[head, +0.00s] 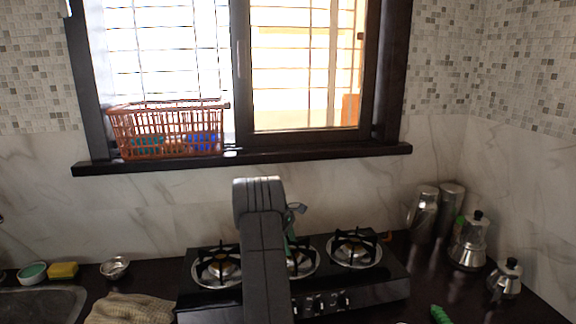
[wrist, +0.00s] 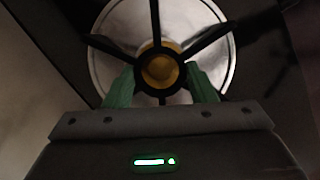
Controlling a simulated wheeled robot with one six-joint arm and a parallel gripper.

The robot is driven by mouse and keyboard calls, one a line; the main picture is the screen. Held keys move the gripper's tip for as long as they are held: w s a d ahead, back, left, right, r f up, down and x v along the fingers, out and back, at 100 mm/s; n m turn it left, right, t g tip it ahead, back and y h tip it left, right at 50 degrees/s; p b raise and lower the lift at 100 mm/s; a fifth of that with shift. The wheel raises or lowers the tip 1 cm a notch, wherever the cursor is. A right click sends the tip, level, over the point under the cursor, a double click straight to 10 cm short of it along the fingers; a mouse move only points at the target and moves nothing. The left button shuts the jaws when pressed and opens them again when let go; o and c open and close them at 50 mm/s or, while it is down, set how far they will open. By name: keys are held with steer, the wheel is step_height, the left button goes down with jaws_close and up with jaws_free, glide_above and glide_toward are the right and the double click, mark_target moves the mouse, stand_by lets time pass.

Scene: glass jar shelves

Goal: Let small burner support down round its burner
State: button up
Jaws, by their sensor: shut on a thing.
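The small burner support is a black ring with several spokes; it shows in the wrist view (wrist: 206,39), over a round steel dish (wrist: 122,20). The brass burner (wrist: 160,67) shows through the middle of the ring, roughly centred. My gripper (wrist: 161,82) has green fingers shut on the near part of the support. In the head view my gripper (head: 291,238) is over the middle burner (head: 303,262), mostly hidden behind my arm. I cannot tell whether the support touches the dish or is a little above it.
The black stove (head: 380,288) also bears a left support (head: 218,265) and a right support (head: 354,248), close on both sides. Steel canisters (head: 424,208) and moka pots (head: 468,243) stand at the right. A cloth (head: 130,308) lies at the left. The wall is behind the stove.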

steer(key=o, duration=1.4)
steer(key=shift+p+v, duration=1.1)
steer(key=shift+v, duration=0.2)
steer(key=shift+p+v, duration=0.35)
steer(key=shift+v, duration=2.3)
steer(key=shift+a, duration=0.1)
steer(key=v, duration=1.3)
steer(key=shift+r, duration=0.35)
